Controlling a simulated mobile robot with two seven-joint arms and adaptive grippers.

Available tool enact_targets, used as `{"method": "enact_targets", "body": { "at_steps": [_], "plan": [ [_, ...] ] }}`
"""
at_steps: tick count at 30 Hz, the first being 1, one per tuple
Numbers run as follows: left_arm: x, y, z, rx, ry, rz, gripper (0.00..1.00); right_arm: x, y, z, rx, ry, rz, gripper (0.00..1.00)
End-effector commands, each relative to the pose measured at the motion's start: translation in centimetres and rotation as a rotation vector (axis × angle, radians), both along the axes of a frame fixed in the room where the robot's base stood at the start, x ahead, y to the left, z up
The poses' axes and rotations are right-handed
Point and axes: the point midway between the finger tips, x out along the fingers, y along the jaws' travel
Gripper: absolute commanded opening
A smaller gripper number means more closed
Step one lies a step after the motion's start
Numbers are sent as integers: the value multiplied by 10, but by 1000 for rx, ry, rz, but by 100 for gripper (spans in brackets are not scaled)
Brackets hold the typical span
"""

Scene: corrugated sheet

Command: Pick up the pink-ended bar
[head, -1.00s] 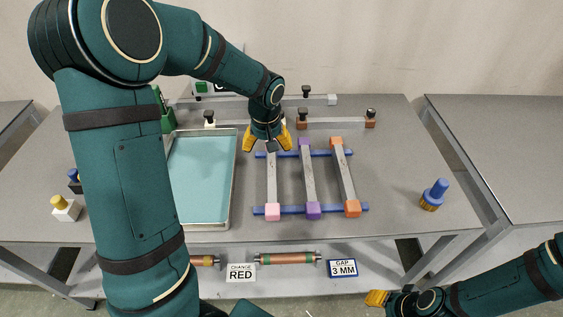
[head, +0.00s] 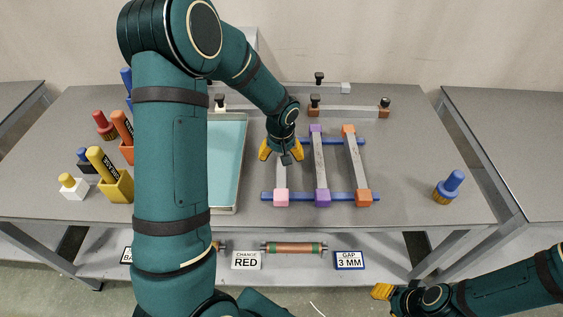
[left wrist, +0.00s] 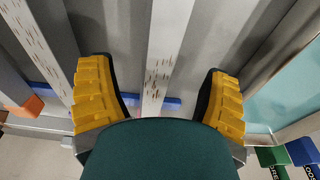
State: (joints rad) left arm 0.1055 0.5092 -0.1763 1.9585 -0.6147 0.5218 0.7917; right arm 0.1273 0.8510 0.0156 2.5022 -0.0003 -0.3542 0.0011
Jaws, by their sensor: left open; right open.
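The pink-ended bar (head: 281,175) is grey with a pink block at its near end. It lies across two blue rails (head: 331,197), left of a purple-ended bar (head: 320,168) and an orange-ended bar (head: 357,170). My left gripper (head: 281,152) is open over its far part, hiding its far end. In the left wrist view, the pink-ended bar (left wrist: 162,55) runs between the spread yellow fingers of my left gripper (left wrist: 161,97), with space on both sides. I cannot tell the remaining height. My right gripper (head: 382,292) is open and empty, low in front of the table.
A teal-lined tray (head: 243,165) stands close left of the bars, partly behind my left arm. A blue-topped tool (head: 449,187) stands at right. Pens, stamps and a yellow holder (head: 118,186) crowd the left. Other bars (head: 350,112) lie behind. The table right of the rails is mostly clear.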

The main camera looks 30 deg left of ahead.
Motion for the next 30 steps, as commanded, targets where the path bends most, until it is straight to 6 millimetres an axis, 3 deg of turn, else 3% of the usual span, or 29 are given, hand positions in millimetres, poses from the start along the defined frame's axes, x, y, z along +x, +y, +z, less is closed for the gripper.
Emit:
{"method": "enact_targets", "body": {
  "at_steps": [4,12,14,19,30],
  "plan": [
    [2,0,-23,0,2,-1,78,1,0,-7,0,-3,-1,47],
    [3,1,-26,0,0,0,78,2,0,-7,0,-4,-1,47],
    [3,1,-25,0,0,0,61,2,0,-7,0,-4,-1,47],
    [3,1,-25,0,0,-1,1,1,0,-7,0,-4,-1,47],
    [4,1,-25,0,-1,-1,0,1,0,-7,0,-3,-1,47]
  ]
}}
